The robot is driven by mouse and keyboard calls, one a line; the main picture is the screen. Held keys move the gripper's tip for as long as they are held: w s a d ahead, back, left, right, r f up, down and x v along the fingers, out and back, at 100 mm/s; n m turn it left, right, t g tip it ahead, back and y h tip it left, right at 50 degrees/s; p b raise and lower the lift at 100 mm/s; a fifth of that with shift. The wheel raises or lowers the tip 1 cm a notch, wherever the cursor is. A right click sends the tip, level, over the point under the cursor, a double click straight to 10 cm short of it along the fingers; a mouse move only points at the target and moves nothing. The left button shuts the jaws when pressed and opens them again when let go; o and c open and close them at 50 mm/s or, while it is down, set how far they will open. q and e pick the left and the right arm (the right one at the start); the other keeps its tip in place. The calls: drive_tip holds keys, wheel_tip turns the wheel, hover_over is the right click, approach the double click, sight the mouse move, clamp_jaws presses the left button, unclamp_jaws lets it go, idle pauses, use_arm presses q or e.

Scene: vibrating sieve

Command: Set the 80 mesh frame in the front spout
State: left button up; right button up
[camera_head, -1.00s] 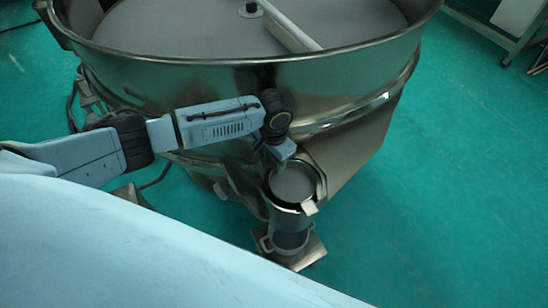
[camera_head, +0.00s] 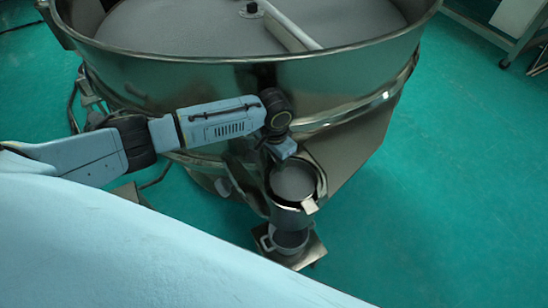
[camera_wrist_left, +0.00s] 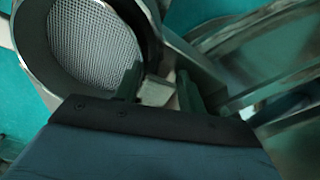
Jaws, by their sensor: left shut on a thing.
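The round mesh frame (camera_head: 293,181) has a fine grey mesh in a metal ring and lies over the mouth of the front spout (camera_head: 291,214). Its mesh (camera_wrist_left: 95,42) fills the upper left of the left wrist view, within the spout's metal wall (camera_wrist_left: 30,50). A pale tab (camera_head: 310,206) sticks out at the near right of the ring. My left gripper (camera_wrist_left: 157,88) is shut on a small pale tab of the frame, between its two dark fingers. In the head view its fingers are mostly hidden behind the wrist. No mesh number is legible. My right gripper is not in view.
The large round sieve (camera_head: 250,75) fills the top, with a bar across it. A grey pot (camera_head: 287,241) stands on a small metal stand (camera_head: 313,252) below the spout. A table (camera_head: 505,40) is at the upper right. Green floor is clear to the right.

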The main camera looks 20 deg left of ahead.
use_arm(q)
drive_tip(key=shift+s+d+f, duration=0.1)
drive_tip(key=shift+s+f, duration=0.15)
drive_tip(key=shift+f, duration=0.2)
drive_tip(key=shift+s+d+f, duration=0.1)
drive_tip(key=shift+s+f, duration=0.15)
drive_tip(key=shift+f, duration=0.2)
drive_tip(key=o, duration=1.2)
drive_tip(key=shift+c, duration=0.2)
drive_tip(key=shift+a, duration=0.2)
drive_tip(key=r, duration=0.2)
drive_tip(key=w+r+p, duration=0.1)
drive_tip(key=r, duration=0.1)
drive_tip(key=shift+w+r, duration=0.1)
drive_tip(key=shift+r, duration=0.15)
wheel_tip(320, 180, up, 11)
drive_tip(key=p, duration=0.2)
drive_tip(key=shift+s+d+f, duration=0.15)
drive_tip(key=shift+s+d, duration=0.15)
drive_tip(key=shift+s, duration=0.05)
